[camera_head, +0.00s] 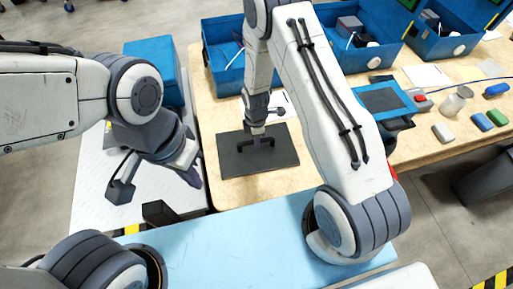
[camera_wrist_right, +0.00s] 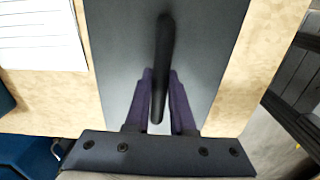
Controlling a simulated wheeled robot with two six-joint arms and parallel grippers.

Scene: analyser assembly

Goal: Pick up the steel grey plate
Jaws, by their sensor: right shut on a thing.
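The steel grey plate (camera_head: 234,162) is a flat, dark rectangle with a black bar handle on top. In the head view it appears to lie on the wooden table. It also fills the middle of the right wrist view (camera_wrist_right: 118,50), where the black handle (camera_wrist_right: 163,40) runs between the fingers. My right gripper (camera_head: 257,142) points down at the plate and is shut on its handle; its purple fingers also show in the right wrist view (camera_wrist_right: 160,95). My left gripper (camera_head: 192,177) hangs left of the plate, apart from it; its finger gap is not clear.
Blue bins (camera_head: 226,62) stand along the table's back. A white paper sheet (camera_wrist_right: 38,35) lies beside the plate. A blue-framed panel (camera_head: 383,100), a jar (camera_head: 455,102) and small coloured pieces lie at the right. A pale blue surface (camera_head: 215,245) lies in front.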

